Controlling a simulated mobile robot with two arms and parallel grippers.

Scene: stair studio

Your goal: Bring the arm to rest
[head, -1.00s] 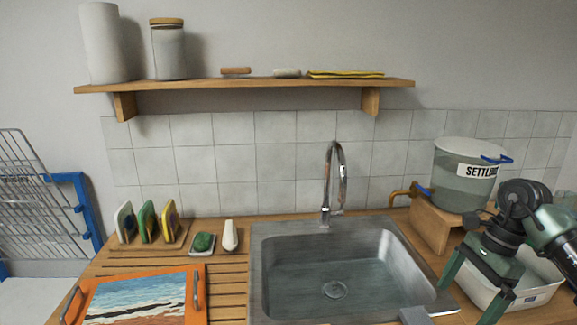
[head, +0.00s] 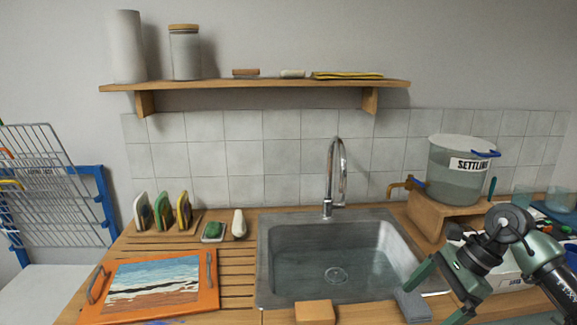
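My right arm comes in from the right edge. Its green gripper (head: 430,306) is over the right front of the counter, to the right of the sink (head: 336,275). Its two fingers are spread wide, with nothing held between them. A grey block (head: 412,306) lies on the counter by the sink's front right corner, close to the fingertips in the picture; I cannot tell whether they touch. My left gripper is not in view.
A lidded tank marked SETTLING (head: 457,172) stands on a wooden riser (head: 428,212) behind my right arm. A white tub (head: 508,277) is partly hidden by the arm. A tan block (head: 314,312), framed seascape tray (head: 150,284) and wire rack (head: 50,195) are leftward.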

